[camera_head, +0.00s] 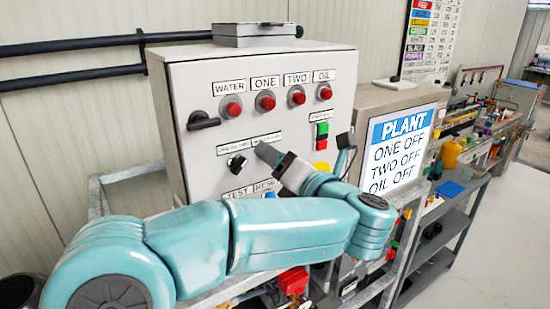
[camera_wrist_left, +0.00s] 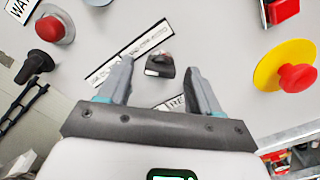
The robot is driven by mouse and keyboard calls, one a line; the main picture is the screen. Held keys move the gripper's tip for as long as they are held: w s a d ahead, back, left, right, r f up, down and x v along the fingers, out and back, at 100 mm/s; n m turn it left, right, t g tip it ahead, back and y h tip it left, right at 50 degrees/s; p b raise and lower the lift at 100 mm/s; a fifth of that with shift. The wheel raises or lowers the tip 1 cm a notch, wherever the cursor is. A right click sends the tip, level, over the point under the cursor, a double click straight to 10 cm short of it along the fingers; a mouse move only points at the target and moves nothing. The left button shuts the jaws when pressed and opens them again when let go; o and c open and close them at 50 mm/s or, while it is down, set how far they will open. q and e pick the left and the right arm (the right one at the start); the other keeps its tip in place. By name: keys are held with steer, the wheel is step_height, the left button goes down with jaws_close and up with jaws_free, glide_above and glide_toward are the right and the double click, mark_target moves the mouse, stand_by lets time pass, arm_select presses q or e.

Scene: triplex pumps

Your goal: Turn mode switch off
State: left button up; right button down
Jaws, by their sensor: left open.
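A small black selector knob (camera_head: 237,163), which I take to be the mode switch, sits on the pale control panel (camera_head: 183,88) under long, narrow labels. In the left wrist view the knob (camera_wrist_left: 159,65) shows between and beyond the two fingertips, with a white mark on one end. My left gripper (camera_head: 268,154) is open and empty. In the head view it is to the right of the knob, in front of the panel; I cannot tell the exact gap. Its fingers straddle the knob in the wrist view, without visible contact. My right gripper is not in view.
Red buttons (camera_head: 265,101) line the panel's top, with a black rotary handle (camera_head: 203,121) at left. A red emergency button on yellow (camera_wrist_left: 296,78) and green and red buttons (camera_head: 322,130) are right of the knob. A screen (camera_head: 400,145) reads ONE OFF, TWO OFF, OIL OFF.

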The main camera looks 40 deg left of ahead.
arm_select(q)
steer(key=shift+d, duration=0.1)
steer(key=c, duration=1)
steer(key=shift+c, duration=0.2)
steer(key=m, duration=0.8)
steer(key=shift+r, duration=0.1)
steer(key=shift+m, duration=0.4)
